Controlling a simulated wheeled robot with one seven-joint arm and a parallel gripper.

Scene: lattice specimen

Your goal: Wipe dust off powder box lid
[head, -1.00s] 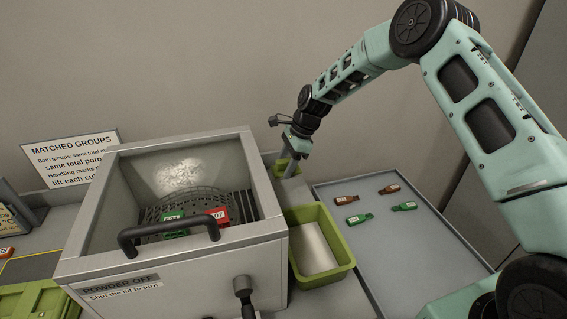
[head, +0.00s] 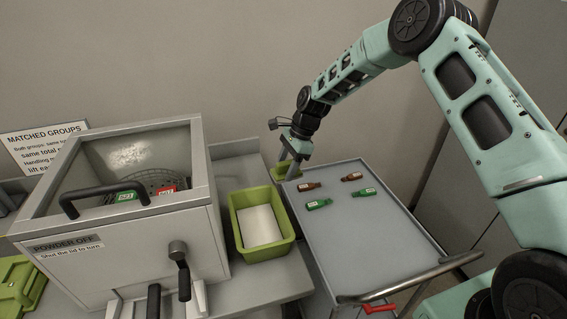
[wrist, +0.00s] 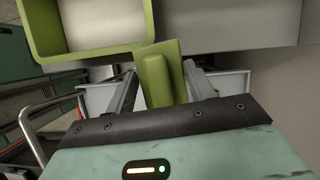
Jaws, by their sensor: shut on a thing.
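The powder box (head: 125,230) stands at the left in the head view, with a dark bar handle (head: 100,194) at its front top. A pale dusty patch (head: 128,155) shows on or through its framed clear lid; I cannot tell which. Green and red tagged pieces (head: 127,196) lie inside. My gripper (head: 288,160) is right of the box, above the back left of the grey tray. It is shut on a green wiping pad (head: 287,171). In the wrist view the pad's raised grip (wrist: 156,80) sits between the fingers, with a flat green plate beyond.
A green bin (head: 262,248) with a pale bottom stands between box and tray. The grey tray (head: 385,240) holds several brown and green tagged pieces. A crank (head: 180,262) sticks out from the box front. A sign (head: 45,140) stands behind the box.

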